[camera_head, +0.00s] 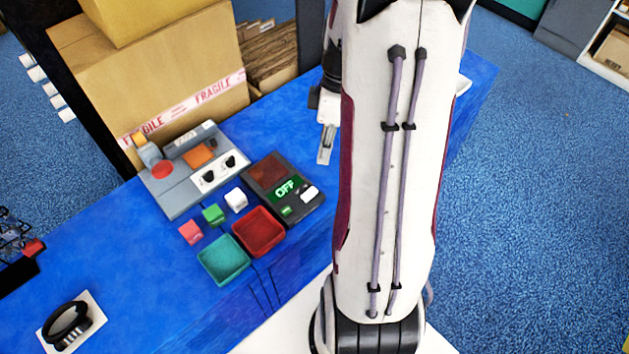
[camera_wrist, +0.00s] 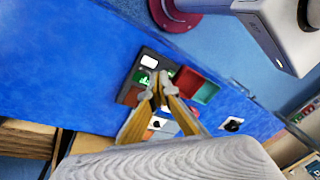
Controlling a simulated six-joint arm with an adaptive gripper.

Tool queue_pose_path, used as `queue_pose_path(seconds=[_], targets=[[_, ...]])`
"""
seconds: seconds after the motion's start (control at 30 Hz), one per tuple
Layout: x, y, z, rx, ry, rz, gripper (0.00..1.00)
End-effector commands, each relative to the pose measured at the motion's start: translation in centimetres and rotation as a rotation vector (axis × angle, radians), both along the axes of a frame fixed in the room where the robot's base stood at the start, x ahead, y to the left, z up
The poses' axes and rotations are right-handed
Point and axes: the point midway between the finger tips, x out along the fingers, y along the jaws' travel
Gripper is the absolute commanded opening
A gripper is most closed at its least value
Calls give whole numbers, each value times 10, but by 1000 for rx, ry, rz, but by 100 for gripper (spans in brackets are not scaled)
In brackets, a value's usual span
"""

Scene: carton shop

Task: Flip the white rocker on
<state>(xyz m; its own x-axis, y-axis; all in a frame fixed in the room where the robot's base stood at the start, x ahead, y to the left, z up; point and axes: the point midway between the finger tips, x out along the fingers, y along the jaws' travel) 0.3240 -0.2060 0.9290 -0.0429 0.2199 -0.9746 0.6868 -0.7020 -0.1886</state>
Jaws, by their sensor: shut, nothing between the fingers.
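The white rocker (camera_head: 310,194) sits on a dark switch panel (camera_head: 268,172) on the blue table. The panel has a green display reading OFF (camera_head: 286,187) and a small green button (camera_head: 287,211). In the wrist view the white rocker (camera_wrist: 148,61) shows at the top of the panel, beyond my fingertips. My gripper (camera_head: 325,157) is shut and empty, above the table to the right of the panel and apart from it. It also shows in the wrist view (camera_wrist: 160,84), where its fingers cover part of the panel. My arm hides part of the table in the head view.
A grey control box (camera_head: 178,190) with a red button stands left of the panel. Red (camera_head: 259,232) and teal (camera_head: 223,260) trays and small red, green and white cubes lie in front. Cardboard boxes (camera_head: 150,75) stand behind.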

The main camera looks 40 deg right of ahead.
Motion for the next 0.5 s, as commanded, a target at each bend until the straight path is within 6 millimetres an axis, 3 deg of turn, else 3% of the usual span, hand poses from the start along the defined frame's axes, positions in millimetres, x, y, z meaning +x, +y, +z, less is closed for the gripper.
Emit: queue_pose_path(seconds=[0.5], targets=[[19, -10, -1, 18, -125, 409, 0]])
